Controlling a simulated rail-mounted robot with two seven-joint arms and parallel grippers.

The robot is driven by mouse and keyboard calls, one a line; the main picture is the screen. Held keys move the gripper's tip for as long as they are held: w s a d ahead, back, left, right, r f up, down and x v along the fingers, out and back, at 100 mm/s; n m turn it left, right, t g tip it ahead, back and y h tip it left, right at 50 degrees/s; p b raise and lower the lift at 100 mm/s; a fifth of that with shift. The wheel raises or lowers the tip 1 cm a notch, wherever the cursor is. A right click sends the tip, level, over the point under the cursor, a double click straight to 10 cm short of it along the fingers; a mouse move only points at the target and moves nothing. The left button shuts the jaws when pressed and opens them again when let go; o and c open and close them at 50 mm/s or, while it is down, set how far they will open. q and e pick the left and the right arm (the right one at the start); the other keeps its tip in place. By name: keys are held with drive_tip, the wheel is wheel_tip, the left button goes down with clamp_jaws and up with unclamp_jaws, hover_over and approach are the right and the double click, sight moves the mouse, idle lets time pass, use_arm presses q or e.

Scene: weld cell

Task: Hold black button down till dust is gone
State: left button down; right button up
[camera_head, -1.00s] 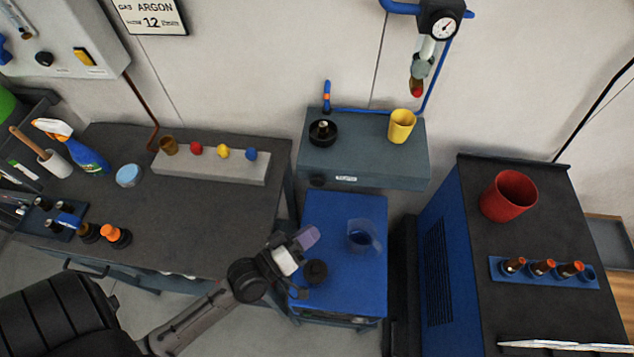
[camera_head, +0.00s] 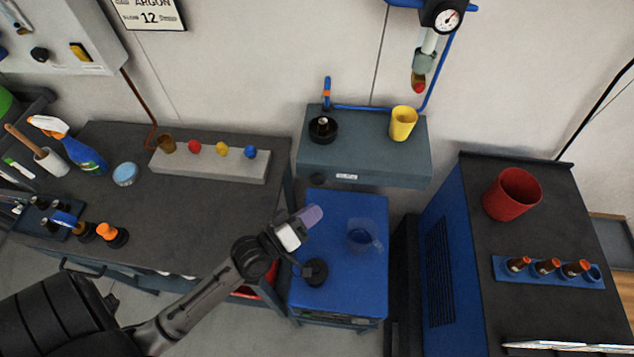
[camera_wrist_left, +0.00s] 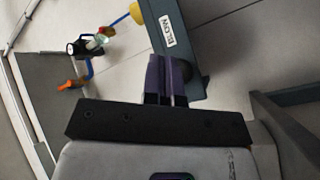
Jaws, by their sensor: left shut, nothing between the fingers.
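Contact is not clear in the wrist view. My right gripper is out of view.
A dark workbench (camera_head: 190,222) is left; a red cup (camera_head: 511,194) is right.

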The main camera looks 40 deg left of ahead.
sight(318, 178)
use_arm(q)
drive_tip(key=w+a, duration=0.2)
drive_tip(key=w, duration=0.1)
drive_tip(key=shift+w+a, duration=0.15)
drive_tip(key=shift+w, duration=0.05)
idle(0.7)
idle(0.8)
drive_tip(key=shift+w+a, duration=0.1)
idle(0.6)
drive_tip(key=shift+w+a, duration=0.15)
drive_tip(key=shift+w, duration=0.1)
idle(0.5)
